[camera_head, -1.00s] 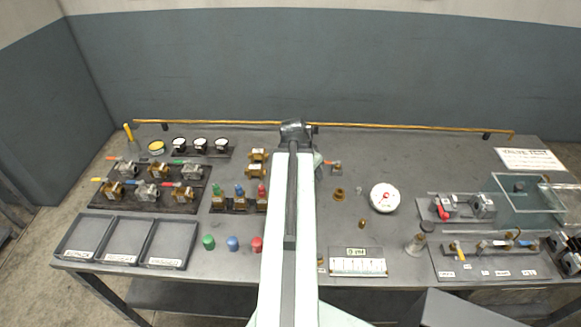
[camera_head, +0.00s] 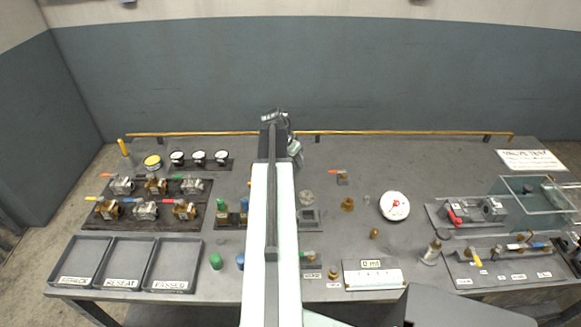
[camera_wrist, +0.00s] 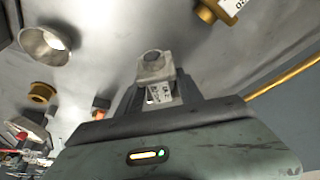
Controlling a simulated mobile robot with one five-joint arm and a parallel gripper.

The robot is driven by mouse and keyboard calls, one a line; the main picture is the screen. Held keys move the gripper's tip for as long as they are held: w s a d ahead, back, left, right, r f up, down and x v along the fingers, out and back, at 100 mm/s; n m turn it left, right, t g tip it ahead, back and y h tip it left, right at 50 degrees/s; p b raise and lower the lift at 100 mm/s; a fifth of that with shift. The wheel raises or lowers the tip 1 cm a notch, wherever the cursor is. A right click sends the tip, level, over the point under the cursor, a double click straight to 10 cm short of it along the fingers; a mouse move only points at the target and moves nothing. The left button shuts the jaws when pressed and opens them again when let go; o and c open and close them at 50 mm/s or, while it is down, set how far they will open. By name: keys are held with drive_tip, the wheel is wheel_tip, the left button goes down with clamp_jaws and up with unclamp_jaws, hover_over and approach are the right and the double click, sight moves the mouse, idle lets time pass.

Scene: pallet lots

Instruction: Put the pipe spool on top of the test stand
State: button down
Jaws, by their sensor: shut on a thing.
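My gripper (camera_wrist: 156,92) is shut on a small grey metal piece (camera_wrist: 154,66) with a round dark opening and a white tag. I cannot tell for sure that it is the pipe spool. In the head view my gripper (camera_head: 280,125) is over the back middle of the bench, and the held piece is hard to make out. A round silver cup-shaped piece (camera_wrist: 46,46) is left of my gripper in the wrist view. A grey clamp-like fixture (camera_head: 468,211) with a red handle is on the right. I cannot tell which thing is the test stand.
A brass ring (camera_head: 347,204), a white dial (camera_head: 394,206) and an orange-handled valve (camera_head: 342,178) sit right of my arm. Several valves and three trays (camera_head: 107,262) are left. A clear tank (camera_head: 535,200) is right. A brass rail (camera_head: 400,133) runs along the back.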

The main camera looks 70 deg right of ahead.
sight(294, 166)
wheel_tip(294, 166, down, 3)
drive_tip(key=shift+f+b, duration=0.2)
drive_tip(key=shift+b, duration=1)
drive_tip(key=shift+w+r, duration=0.1)
drive_tip(key=shift+r, duration=0.15)
drive_tip(key=shift+f, duration=0.2)
drive_tip(key=c, duration=0.8)
unclamp_jaws()
drive_tip(key=shift+o, duration=0.2)
drive_tip(key=shift+r, duration=0.1)
drive_tip(key=p+v, duration=1.1)
drive_tip(key=v, duration=0.1)
drive_tip(key=shift+a+p, duration=0.15)
drive_tip(key=shift+p, duration=0.2)
drive_tip(key=shift+r, duration=0.1)
